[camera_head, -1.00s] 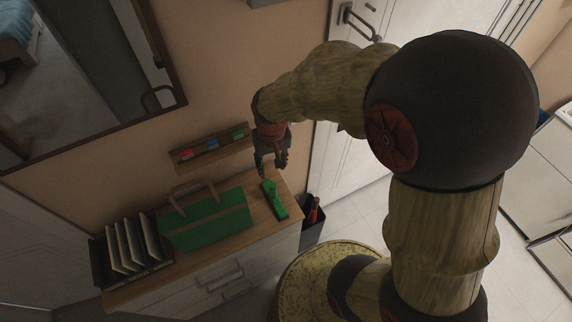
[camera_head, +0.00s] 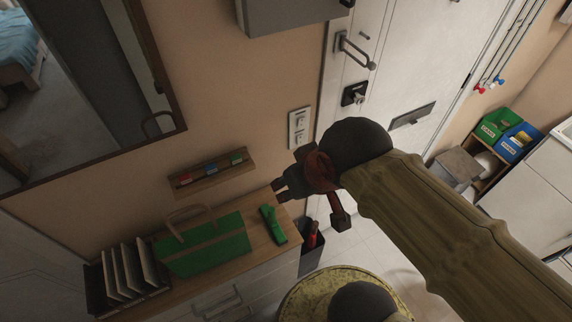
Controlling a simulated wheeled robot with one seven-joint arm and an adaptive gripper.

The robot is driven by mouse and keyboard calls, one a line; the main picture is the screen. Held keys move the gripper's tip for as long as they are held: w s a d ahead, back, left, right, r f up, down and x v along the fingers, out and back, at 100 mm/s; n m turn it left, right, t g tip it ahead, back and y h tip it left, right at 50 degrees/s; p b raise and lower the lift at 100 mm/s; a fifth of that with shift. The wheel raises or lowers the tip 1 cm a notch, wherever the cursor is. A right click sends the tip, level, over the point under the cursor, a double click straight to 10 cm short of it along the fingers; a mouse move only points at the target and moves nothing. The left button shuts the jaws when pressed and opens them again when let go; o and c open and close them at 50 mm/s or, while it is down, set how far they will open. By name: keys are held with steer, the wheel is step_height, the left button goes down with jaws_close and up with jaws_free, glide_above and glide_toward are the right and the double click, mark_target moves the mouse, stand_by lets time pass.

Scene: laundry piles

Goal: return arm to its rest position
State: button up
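My gripper (camera_head: 281,190) is at the middle of the head view, at the end of my arm, which reaches in from the lower right. It appears above the right end of the wooden-topped cabinet (camera_head: 206,294), close to the wall. Its fingers point left and look empty, but they are small and dark, so their opening is hard to read. A green object (camera_head: 273,225) lies on the cabinet top below the gripper and apart from it.
A green bag (camera_head: 205,250) and a file rack (camera_head: 126,274) stand on the cabinet. A small wall shelf (camera_head: 208,174) is above them. A dark bin (camera_head: 312,250) stands beside the cabinet. A white door (camera_head: 405,75) and green and blue boxes (camera_head: 508,132) are at the right.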

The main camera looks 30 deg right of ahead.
step_height(320, 180, down, 15)
steer(key=b, duration=1.5)
steer(key=shift+f, duration=0.2)
